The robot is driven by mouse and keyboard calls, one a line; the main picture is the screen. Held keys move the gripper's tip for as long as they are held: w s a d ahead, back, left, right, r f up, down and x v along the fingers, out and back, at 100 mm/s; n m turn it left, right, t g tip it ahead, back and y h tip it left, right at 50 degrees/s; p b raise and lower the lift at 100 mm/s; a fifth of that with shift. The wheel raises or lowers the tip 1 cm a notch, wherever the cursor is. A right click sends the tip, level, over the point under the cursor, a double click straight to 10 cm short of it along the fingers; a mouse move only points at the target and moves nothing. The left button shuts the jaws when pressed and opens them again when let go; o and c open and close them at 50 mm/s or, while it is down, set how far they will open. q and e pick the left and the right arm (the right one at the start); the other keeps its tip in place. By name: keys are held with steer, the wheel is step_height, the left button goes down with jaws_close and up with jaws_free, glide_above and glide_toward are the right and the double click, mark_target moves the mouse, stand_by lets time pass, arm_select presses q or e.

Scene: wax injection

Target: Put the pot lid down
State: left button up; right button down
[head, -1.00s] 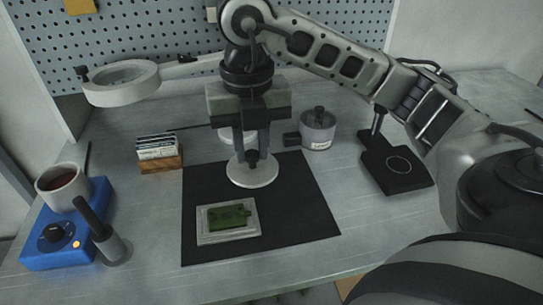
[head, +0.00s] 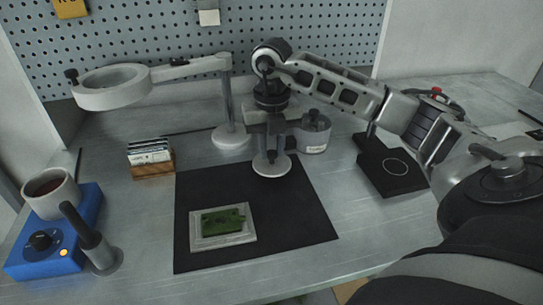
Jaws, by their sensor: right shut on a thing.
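The pot lid (head: 272,168) is a pale round disc with a dark knob. My right gripper (head: 271,152) points down and is shut on its knob. The lid looks level, at the far edge of the black mat; I cannot tell whether it touches the surface. A grey pot (head: 314,138) with a label and a dark knob on top stands just right of the gripper, partly hidden by it. My left gripper is out of view.
A green piece (head: 223,221) lies on a light plate on the black mat (head: 290,225). A magnifier lamp (head: 112,86) stands behind, its base left of my gripper. A card box (head: 151,160) is left, a black stand (head: 392,168) right. The mat's right part is clear.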

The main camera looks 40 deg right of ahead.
mark_target(271, 152)
step_height(271, 152, down, 3)
steer(key=shift+r, duration=0.1)
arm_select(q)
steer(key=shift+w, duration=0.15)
arm_select(e)
steer(key=shift+a, duration=0.1)
steer(key=c, duration=1.2)
jaws_free()
steer(key=shift+c, duration=0.2)
arm_select(q)
steer(key=shift+p, duration=0.6)
arm_select(e)
step_height(271, 152, up, 12)
